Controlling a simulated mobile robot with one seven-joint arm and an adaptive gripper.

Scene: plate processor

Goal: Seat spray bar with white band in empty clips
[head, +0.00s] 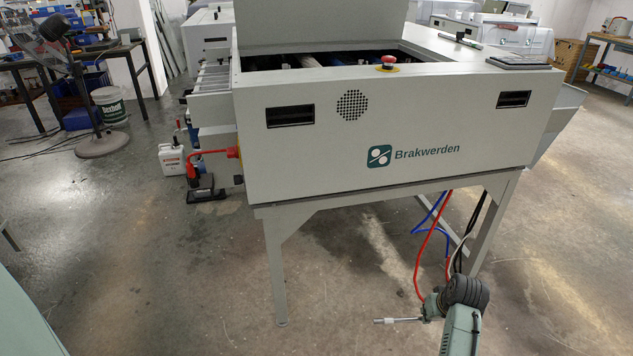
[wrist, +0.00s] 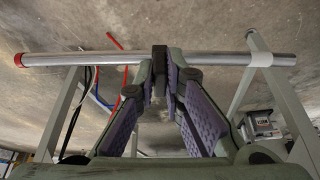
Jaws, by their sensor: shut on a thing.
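The spray bar is a silver tube with a red cap at one end and a white band near the other. In the wrist view the spray bar (wrist: 100,58) lies across the picture, its red cap at the left and white band (wrist: 259,48) at the right. My gripper (wrist: 160,72) is shut on it near its middle. In the head view my gripper (head: 431,308) is low at the front right, below the machine, with the banded end of the bar (head: 408,319) pointing left. I cannot make out the empty clips; the machine's front wall hides much of its inside.
The pale grey plate processor (head: 320,145) stands on legs, with its top opening (head: 320,60) partly visible. A red stop button (head: 387,61) sits on its front rim. Red and blue hoses (head: 432,235) hang near my arm. Floor at the front left is clear.

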